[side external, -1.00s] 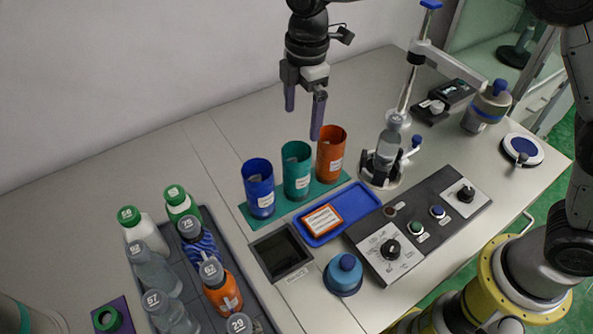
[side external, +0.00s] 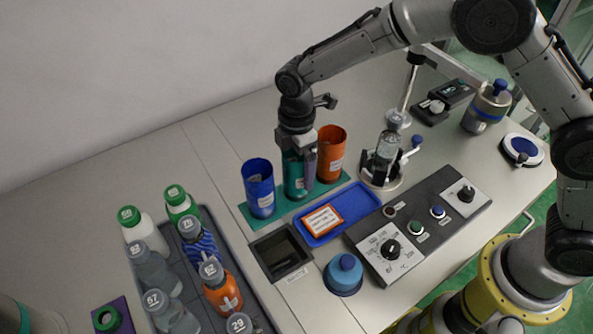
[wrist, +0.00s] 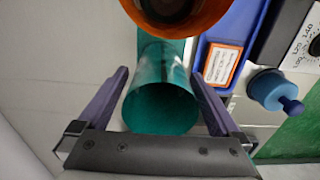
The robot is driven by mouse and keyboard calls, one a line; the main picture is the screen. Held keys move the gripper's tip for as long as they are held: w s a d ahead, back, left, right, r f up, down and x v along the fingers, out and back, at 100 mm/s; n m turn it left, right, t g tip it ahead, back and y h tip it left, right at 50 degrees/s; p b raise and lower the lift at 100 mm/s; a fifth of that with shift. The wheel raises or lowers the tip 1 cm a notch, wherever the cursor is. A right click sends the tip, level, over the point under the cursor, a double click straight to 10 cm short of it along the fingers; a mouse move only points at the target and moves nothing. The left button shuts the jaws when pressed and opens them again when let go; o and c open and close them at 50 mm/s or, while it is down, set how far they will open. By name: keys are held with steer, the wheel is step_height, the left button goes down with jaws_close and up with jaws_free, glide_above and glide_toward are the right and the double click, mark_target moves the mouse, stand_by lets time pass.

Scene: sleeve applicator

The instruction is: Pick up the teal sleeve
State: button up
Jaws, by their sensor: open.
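The teal sleeve (side external: 293,176) stands upright on a teal mat (side external: 329,185), between the blue sleeve (side external: 259,189) and the orange sleeve (side external: 331,154). My gripper (side external: 297,176) is lowered over the teal sleeve and hides much of it in the side view. In the wrist view, the teal sleeve (wrist: 160,106) lies between the two purple fingers of my gripper (wrist: 160,92). The fingers are open, one on either side, with a visible gap on the left. The orange sleeve (wrist: 176,12) shows at the top of the wrist view.
A blue tray (side external: 350,211) with an orange-edged card lies in front of the sleeves. A clear bottle (side external: 388,146) stands in a holder to the right. A rack (side external: 257,300) of several bottles is at the left. A control panel (side external: 415,240) sits at front right.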

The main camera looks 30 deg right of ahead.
mark_target(296, 177)
steer(key=shift+f, duration=1.55)
steer(key=shift+c, duration=0.2)
steer(key=c, duration=1.1)
